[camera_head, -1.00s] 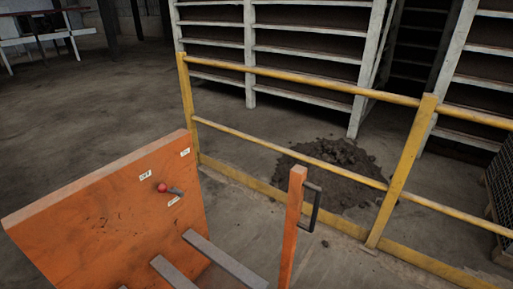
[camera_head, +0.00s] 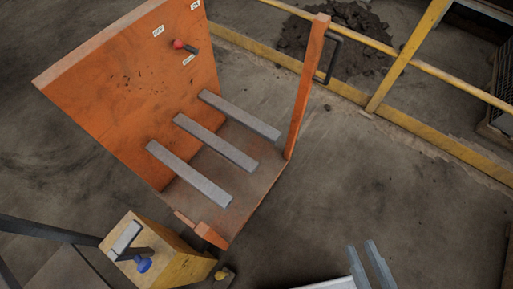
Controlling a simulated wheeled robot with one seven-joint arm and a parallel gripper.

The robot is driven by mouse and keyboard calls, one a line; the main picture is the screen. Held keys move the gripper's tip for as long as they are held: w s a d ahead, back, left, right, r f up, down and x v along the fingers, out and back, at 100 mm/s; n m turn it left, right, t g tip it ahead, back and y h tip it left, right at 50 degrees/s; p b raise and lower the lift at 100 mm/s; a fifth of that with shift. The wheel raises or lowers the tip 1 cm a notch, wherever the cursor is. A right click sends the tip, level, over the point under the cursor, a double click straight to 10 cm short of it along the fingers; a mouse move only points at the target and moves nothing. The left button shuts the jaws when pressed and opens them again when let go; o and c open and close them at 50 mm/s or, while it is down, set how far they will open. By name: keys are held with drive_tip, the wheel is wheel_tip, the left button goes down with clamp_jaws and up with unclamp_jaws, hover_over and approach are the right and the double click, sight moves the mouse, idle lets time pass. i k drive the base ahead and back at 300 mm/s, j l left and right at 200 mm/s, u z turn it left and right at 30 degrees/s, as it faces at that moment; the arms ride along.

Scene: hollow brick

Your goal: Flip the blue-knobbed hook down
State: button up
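The blue knob (camera_head: 143,265) shows at the lower left of the head view. It sits at the end of a dark lever, the hook, which lies along the front of a yellow box (camera_head: 172,258). A pale metal plate (camera_head: 126,239) is above the lever. My gripper (camera_head: 361,245) is at the bottom edge, right of centre, far to the right of the blue knob. Its two grey fingers stand apart with a gap between them, and nothing shows in the gap. The rest of the gripper is cut off.
An orange cart (camera_head: 140,85) with a red-knobbed lever (camera_head: 186,46), several grey bars and an orange post (camera_head: 306,88) stands behind the yellow box. A yellow railing (camera_head: 408,55) runs behind. Floor right of the cart is clear.

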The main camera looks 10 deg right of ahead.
sight(121, 250)
drive_tip(key=u, duration=1.25)
drive_tip(key=k+l+u, duration=0.15)
drive_tip(key=k, duration=0.2)
drive_tip(key=k+l+u, duration=0.1)
drive_tip(key=k, duration=0.25)
